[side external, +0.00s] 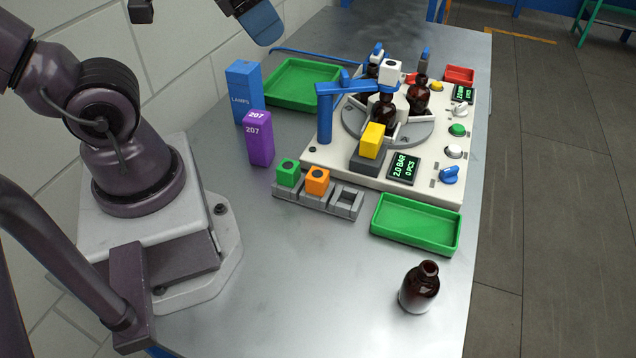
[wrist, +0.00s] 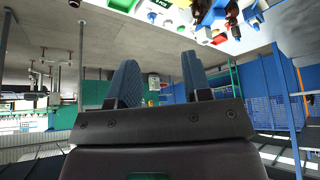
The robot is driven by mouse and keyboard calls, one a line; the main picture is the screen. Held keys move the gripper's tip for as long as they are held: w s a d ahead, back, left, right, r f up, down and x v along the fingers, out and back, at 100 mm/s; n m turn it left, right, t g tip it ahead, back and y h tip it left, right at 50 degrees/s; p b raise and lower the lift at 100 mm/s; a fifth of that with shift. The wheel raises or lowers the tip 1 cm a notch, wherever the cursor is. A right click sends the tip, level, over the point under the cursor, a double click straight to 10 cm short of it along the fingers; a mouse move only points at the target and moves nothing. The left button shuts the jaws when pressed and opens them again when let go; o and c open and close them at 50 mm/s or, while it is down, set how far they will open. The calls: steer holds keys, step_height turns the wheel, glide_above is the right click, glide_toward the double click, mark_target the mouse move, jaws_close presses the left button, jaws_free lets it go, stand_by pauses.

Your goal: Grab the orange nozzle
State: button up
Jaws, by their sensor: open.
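The orange nozzle (side external: 317,181) is a small block with a dark hole in its top. It sits in the middle slot of a grey rack (side external: 347,203) on the metal table, beside a green nozzle (side external: 288,174); the rack's right slot is empty. My gripper (side external: 260,20) shows only partly at the top edge of the side view, high above the table and well away from the orange nozzle. In the wrist view my gripper (wrist: 160,62) has its two blue fingers apart with nothing between them. I cannot make out the orange nozzle in the wrist view.
A purple box (side external: 260,145) and a blue box (side external: 243,90) stand left of the rack. Behind it is a white machine (side external: 325,150) with a blue arm (side external: 324,110). A green tray (side external: 415,225) and an amber bottle (side external: 420,290) are at right.

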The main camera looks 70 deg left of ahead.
steer(key=shift+o, duration=0.2)
steer(key=w+d+f+m+g+y, duration=0.1)
steer(key=d+f+m+y, duration=0.2)
steer(key=f+m+y, duration=0.7)
steer(key=d+f+m+y, duration=0.3)
steer(key=f+m+y, duration=0.35)
steer(key=f, duration=0.65)
steer(key=m+t+h, duration=0.4)
steer(key=m+t, duration=0.4)
steer(key=m, duration=0.2)
glide_toward(313, 183)
steer(key=shift+s+d+r+y, duration=0.2)
steer(key=shift+d+r+y, duration=0.1)
steer(key=shift+d, duration=0.3)
steer(key=shift+w+a+f+m, duration=0.1)
steer(key=shift+f+m, duration=0.05)
steer(key=shift+m, duration=0.1)
steer(key=x, duration=0.7)
steer(key=shift+w, duration=0.1)
steer(key=shift+f+x, duration=0.15)
steer(key=shift+x, duration=1.25)
steer(key=shift+f+x, duration=0.15)
steer(key=shift+x, duration=1.2)
steer(key=shift+a, duration=0.1)
steer(key=c, duration=0.7)
